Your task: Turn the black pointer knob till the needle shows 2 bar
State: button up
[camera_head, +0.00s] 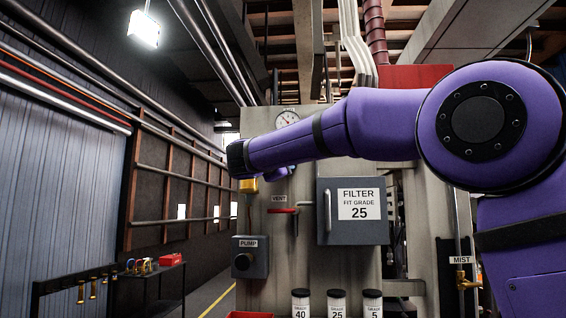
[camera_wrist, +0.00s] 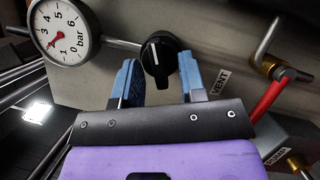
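The black pointer knob (camera_wrist: 160,58) is on the grey panel in the wrist view, with a white line on its face. It is hidden in the head view. The round white gauge (camera_wrist: 65,31) is left of it; its red needle points down-left, around the 1 to 2 marks, though the exact reading is hard to tell. The gauge is small in the head view (camera_head: 287,118). My gripper (camera_wrist: 158,60) is open, its blue fingers on either side of the knob in the picture. I cannot tell whether they touch it.
A red vent handle (camera_wrist: 268,103) is at the right in the wrist view. The head view shows a filter box (camera_head: 352,235) and a pump box (camera_head: 250,268) below my arm. Several labelled jars (camera_head: 337,304) are at the bottom. A rack (camera_head: 75,285) stands at far left.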

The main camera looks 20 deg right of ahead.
jog(key=v, duration=1)
jog(key=shift+s+a, duration=0.25)
jog(key=shift+s, duration=0.05)
jog(key=shift+d, duration=0.1)
jog(key=s+d+f+m+g+y, duration=0.5)
jog(key=s+d+f+g+y, duration=0.15)
jog(key=s+d+f, duration=0.95)
jog(key=s+f+m+g+y, duration=0.2)
jog(key=s+f+m+y, duration=0.5)
jog(key=s+f, duration=0.9)
jog(key=shift+s+a+f+m, duration=0.35)
jog(key=shift+f+m, duration=0.35)
jog(key=shift+f, duration=0.25)
